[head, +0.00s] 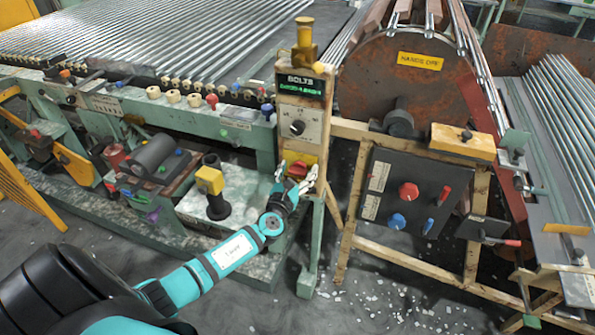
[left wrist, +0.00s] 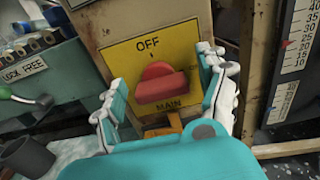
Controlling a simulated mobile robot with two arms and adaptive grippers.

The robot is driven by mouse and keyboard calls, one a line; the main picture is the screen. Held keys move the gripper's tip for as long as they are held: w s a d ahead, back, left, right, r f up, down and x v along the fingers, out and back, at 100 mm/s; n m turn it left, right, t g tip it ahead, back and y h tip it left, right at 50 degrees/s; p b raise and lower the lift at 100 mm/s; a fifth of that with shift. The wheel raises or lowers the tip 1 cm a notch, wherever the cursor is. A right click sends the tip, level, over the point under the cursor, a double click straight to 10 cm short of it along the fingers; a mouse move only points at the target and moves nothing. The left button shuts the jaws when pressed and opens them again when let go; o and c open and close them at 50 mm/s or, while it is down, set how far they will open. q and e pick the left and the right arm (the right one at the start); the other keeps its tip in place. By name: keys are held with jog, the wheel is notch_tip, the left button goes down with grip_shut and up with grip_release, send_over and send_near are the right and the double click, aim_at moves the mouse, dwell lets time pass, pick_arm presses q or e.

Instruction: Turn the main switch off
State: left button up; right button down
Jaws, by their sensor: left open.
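The main switch is a red knob (left wrist: 160,84) on a yellow plate (left wrist: 118,62), with "OFF" printed above it and "MAIN" below. Its grip bar lies roughly crosswise in the left wrist view, slightly tilted. In the head view the red knob (head: 297,170) sits low on the control post. My left gripper (left wrist: 162,70) is open, with one finger on each side of the knob. I cannot tell whether either finger touches it. In the head view the left gripper (head: 297,185) is just in front of the switch and partly covers its plate. My right gripper is not in view.
The post carries a "BOLTS" display (head: 301,84) and a dark dial (head: 297,127) above the switch. A dark panel (head: 390,180) with red and blue controls stands right. A large rusty drum (head: 370,80) is behind.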

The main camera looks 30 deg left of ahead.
pick_arm(q)
jog(key=c, duration=1.2)
jog(key=n+b, duration=0.2)
jog(key=n, duration=0.1)
jog(key=shift+a+f+n+b, duration=0.1)
jog(key=shift+f+n+b, duration=0.05)
jog(key=shift+n+b, duration=0.2)
jog(key=n+b, duration=0.2)
jog(key=n, duration=0.3)
jog(key=shift+s+a+n+b, duration=0.15)
jog(key=shift+n+b, duration=0.1)
jog(key=shift+b, duration=0.15)
jog(key=n+b, duration=0.1)
jog(key=n, duration=0.3)
jog(key=shift+a, duration=0.15)
jog(key=shift+n+b, duration=0.4)
jog(key=shift+n, duration=2)
